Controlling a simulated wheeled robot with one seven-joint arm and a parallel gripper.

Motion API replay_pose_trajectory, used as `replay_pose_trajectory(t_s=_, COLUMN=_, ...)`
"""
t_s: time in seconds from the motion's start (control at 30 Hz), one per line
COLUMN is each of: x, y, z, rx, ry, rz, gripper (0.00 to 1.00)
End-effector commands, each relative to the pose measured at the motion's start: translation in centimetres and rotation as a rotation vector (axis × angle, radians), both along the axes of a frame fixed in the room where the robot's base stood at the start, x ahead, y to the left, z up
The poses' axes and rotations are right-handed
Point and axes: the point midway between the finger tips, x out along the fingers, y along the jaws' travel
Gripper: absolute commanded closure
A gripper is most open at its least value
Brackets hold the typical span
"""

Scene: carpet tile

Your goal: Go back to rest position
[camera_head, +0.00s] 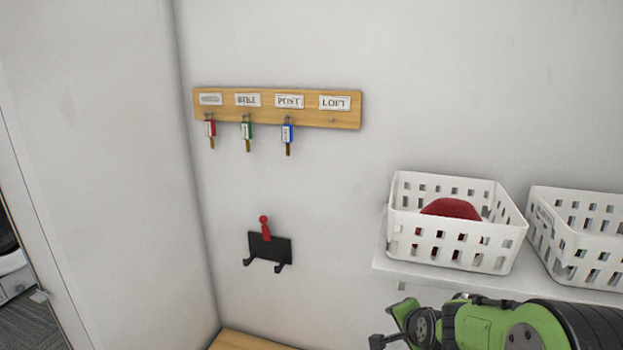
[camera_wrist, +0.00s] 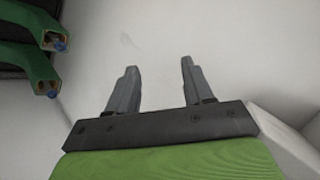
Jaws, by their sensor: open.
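My gripper (camera_wrist: 159,72) is open and empty in the wrist view, its two grey fingers apart in front of a bare pale surface. In the head view my green and black arm (camera_head: 483,325) is at the lower right, in front of and below the white shelf. The gripper's fingertips cannot be made out clearly there.
A wooden key rack (camera_head: 277,117) on the wall holds red, green and blue tagged keys; the LOFT hook is empty. A black hook plate (camera_head: 268,249) with a red piece is below. Two white baskets (camera_head: 455,250) (camera_head: 580,268) stand on the shelf (camera_head: 390,262).

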Motion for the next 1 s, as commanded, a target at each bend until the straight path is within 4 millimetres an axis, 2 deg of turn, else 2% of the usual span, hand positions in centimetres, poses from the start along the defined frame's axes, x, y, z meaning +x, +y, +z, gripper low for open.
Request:
replay_pose_trajectory(t_s=0.03, x=-1.8, y=0.8, z=2.1, rx=-0.084, ry=0.015, rz=0.067, gripper=0.49)
replay_pose_trajectory(t_s=0.1, x=-4.6, y=1.7, z=4.2, rx=-0.194, ry=0.052, rz=0.162, gripper=0.49)
replay_pose_trajectory(t_s=0.17, x=-7.2, y=2.3, z=5.9, rx=-0.280, ry=0.082, rz=0.240, gripper=0.49)
replay_pose_trajectory(t_s=0.3, x=-13.9, y=3.4, z=8.9, rx=-0.455, ry=0.149, rz=0.412, gripper=0.49)
replay_pose_trajectory(t_s=0.5, x=-23.1, y=4.1, z=10.7, rx=-0.617, ry=0.218, rz=0.634, gripper=0.49)
replay_pose_trajectory(t_s=0.7, x=-30.4, y=4.4, z=10.4, rx=-0.702, ry=0.250, rz=0.828, gripper=0.49)
replay_pose_trajectory(t_s=0.77, x=-32.0, y=4.4, z=10.6, rx=-0.717, ry=0.257, rz=0.876, gripper=0.49)
replay_pose_trajectory(t_s=0.8, x=-31.7, y=4.4, z=12.2, rx=-0.714, ry=0.262, rz=0.871, gripper=0.49)
replay_pose_trajectory(t_s=1.0, x=-31.6, y=4.3, z=17.2, rx=-0.713, ry=0.263, rz=0.867, gripper=0.49)
